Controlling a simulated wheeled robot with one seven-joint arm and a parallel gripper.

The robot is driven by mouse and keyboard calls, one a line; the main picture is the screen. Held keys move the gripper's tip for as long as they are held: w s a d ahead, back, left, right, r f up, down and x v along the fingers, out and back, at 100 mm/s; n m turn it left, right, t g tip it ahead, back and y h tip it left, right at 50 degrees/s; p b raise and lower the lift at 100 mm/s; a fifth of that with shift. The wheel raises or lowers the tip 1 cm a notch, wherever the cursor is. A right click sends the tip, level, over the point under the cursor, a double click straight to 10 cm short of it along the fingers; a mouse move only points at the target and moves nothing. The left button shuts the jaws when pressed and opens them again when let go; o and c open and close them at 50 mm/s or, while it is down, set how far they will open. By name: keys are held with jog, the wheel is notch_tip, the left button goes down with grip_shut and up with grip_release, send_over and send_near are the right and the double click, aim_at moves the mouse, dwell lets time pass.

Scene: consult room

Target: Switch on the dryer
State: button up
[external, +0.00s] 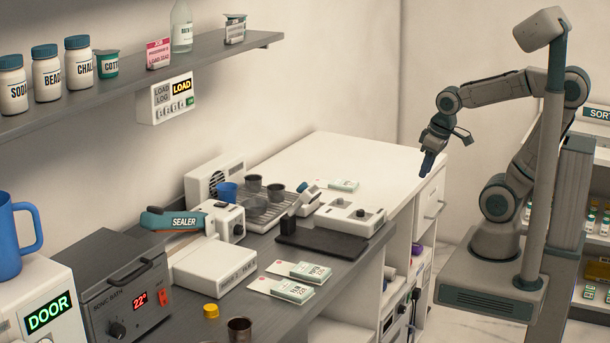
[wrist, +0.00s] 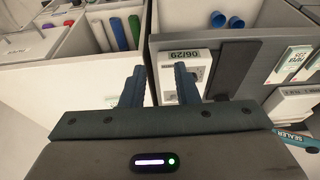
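The likely dryer is a white box with a round vented grille (external: 208,182), standing against the wall at the back of the grey counter, behind a metal rack (external: 262,212) with cups. No label on it is readable, and its switch cannot be made out. I do not make it out in the wrist view. My gripper (external: 428,172) hangs in the air beyond the right end of the counter, fingers pointing down, well away from that box. In the wrist view my gripper (wrist: 160,86) has its two dark fingers apart with nothing between them.
A white device with a knob (external: 343,222), a dark mat (external: 318,242), a sealer (external: 175,222) and a sonic bath (external: 125,290) crowd the counter. A load-log panel (external: 165,100) hangs under the shelf (external: 130,85). The white worktop (external: 375,165) is largely clear.

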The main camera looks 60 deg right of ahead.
jog(key=shift+w+r, duration=0.1)
jog(key=shift+w, duration=0.05)
grip_shut()
jog(key=w+a, duration=0.1)
jog(key=w, duration=3.1)
jog(key=shift+w+a+r, duration=0.3)
jog(key=shift+a+r, duration=0.05)
jog(key=shift+r, duration=0.05)
